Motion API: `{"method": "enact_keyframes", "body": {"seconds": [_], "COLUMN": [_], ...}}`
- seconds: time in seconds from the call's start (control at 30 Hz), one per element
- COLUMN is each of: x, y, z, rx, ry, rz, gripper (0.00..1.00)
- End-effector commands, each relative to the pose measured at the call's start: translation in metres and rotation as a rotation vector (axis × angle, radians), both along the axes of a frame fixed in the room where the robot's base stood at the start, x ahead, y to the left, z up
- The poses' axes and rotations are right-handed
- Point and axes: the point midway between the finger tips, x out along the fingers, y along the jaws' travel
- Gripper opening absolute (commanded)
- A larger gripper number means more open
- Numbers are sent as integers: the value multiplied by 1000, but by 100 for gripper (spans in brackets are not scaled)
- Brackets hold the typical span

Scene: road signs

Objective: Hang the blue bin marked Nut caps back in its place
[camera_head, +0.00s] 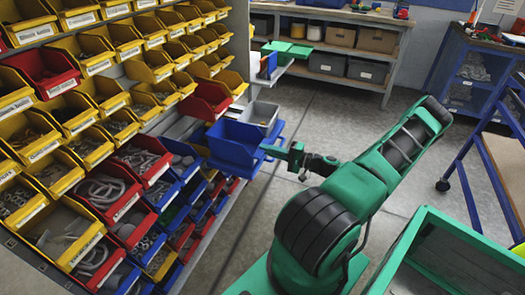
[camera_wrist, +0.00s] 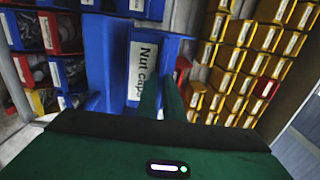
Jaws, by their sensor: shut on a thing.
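The blue Nut caps bin (camera_head: 234,142) is beside the rack's right-hand edge in the head view. In the wrist view, its white label reading "Nut caps" (camera_wrist: 143,70) faces the camera, turned on its side. My gripper (camera_head: 270,151) is shut on the bin's near right side, with the green fingers (camera_wrist: 163,98) close together at the bin's front edge. The bin looks roughly level in the head view, and its inside looks empty. I cannot tell whether its back touches the rack.
The rack (camera_head: 92,138) holds rows of yellow, red and blue bins. A bare grey strip (camera_head: 183,127) shows left of the held bin. A grey bin (camera_head: 261,114) is just behind it. A workbench (camera_head: 335,50) stands at the back; open floor lies between.

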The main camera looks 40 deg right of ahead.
Motion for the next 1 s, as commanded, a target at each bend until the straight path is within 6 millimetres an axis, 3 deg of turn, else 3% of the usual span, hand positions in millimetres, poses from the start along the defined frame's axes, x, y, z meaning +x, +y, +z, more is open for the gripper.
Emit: {"method": "enact_keyframes", "body": {"seconds": [1.0], "x": [-81], "y": [-34], "z": [0], "rx": [-1], "ry": [0], "rz": [-2], "gripper": [0]}}
